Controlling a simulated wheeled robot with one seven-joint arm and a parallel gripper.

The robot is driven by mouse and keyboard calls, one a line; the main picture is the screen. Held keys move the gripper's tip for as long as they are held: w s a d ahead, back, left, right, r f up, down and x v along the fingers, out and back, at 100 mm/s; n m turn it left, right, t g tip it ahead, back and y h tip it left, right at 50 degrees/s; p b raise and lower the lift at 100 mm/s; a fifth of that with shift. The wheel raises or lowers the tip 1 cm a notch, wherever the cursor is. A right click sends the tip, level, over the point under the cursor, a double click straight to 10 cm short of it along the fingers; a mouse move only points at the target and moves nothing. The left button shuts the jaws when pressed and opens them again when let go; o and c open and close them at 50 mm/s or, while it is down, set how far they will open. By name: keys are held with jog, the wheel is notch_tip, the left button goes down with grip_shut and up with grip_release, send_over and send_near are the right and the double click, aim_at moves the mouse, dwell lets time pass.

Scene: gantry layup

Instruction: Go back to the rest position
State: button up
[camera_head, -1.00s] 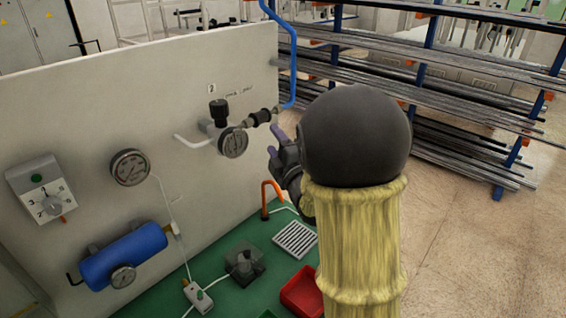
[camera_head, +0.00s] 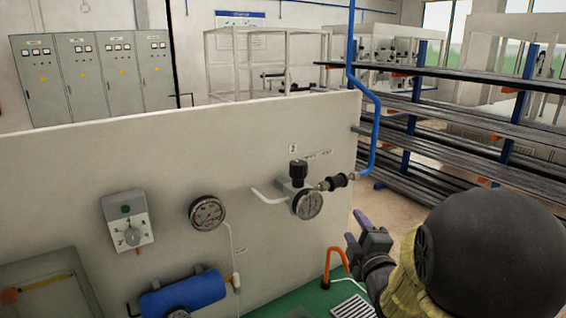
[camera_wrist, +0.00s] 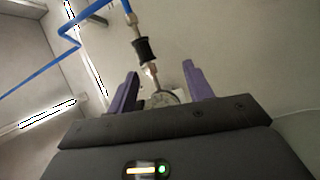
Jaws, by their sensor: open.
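My gripper (camera_head: 358,238) is in the lower right of the head view, in front of the white panel's right end and below the gauge with the black knob. Its two purple fingers (camera_wrist: 160,85) are spread apart in the wrist view, with nothing between them. Beyond the fingers, the wrist view shows the round gauge (camera_wrist: 163,98) and a black coupling (camera_wrist: 147,50) on the blue pipe. The fingers appear apart from these fittings. My dark round arm link hides part of the floor and the lower rack at the right.
The white panel (camera_head: 120,165) carries a dial box (camera_head: 127,222), a second gauge (camera_head: 207,213) and a blue cylinder (camera_head: 183,293). A blue pipe (camera_head: 372,130) rises at its right end. An orange hooked tube (camera_head: 335,262) stands on the green surface. Racks of bars (camera_head: 460,125) stand behind, right.

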jog(key=s+a+f+m+g+h, duration=0.1)
jog(key=s+f+m+g, duration=0.25)
jog(key=f+m, duration=0.2)
jog(key=s+f+m+g+h, duration=0.1)
jog(key=s+f+m+g, duration=0.3)
jog(key=f, duration=0.3)
jog(key=s+a+f+m+g, duration=0.2)
jog(key=s+m+g, duration=0.1)
jog(key=s+g, duration=0.1)
jog(key=s+a+f+m+g, duration=0.1)
jog(key=s+f+m+g, duration=0.2)
jog(key=s, duration=0.4)
jog(key=shift+s+a+m+g+y, duration=0.25)
jog(key=shift+a+m+g+y, duration=0.15)
jog(key=shift+m+g, duration=0.25)
dwell(0.7)
jog(key=c, duration=0.3)
jog(key=shift+a, duration=0.1)
